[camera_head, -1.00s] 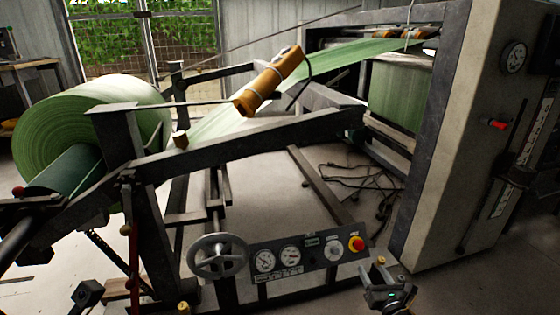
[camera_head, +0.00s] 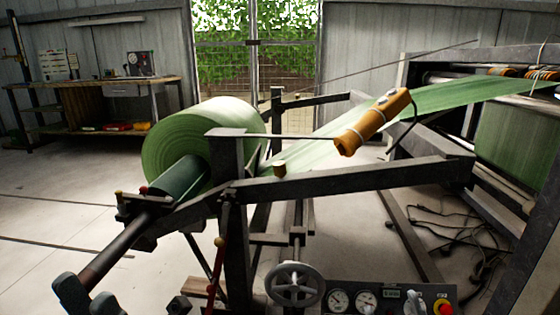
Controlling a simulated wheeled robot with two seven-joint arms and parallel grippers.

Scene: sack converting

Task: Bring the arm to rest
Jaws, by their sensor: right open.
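My left gripper is not in view.
A green roll (camera_head: 205,145) sits on a shaft in a dark steel frame (camera_head: 350,180). Its web (camera_head: 320,140) runs up right past an orange unit (camera_head: 372,122). A handwheel (camera_head: 295,285) is beside the panel. Cables (camera_head: 460,225) lie on the floor. A workbench (camera_head: 95,84) stands back left.

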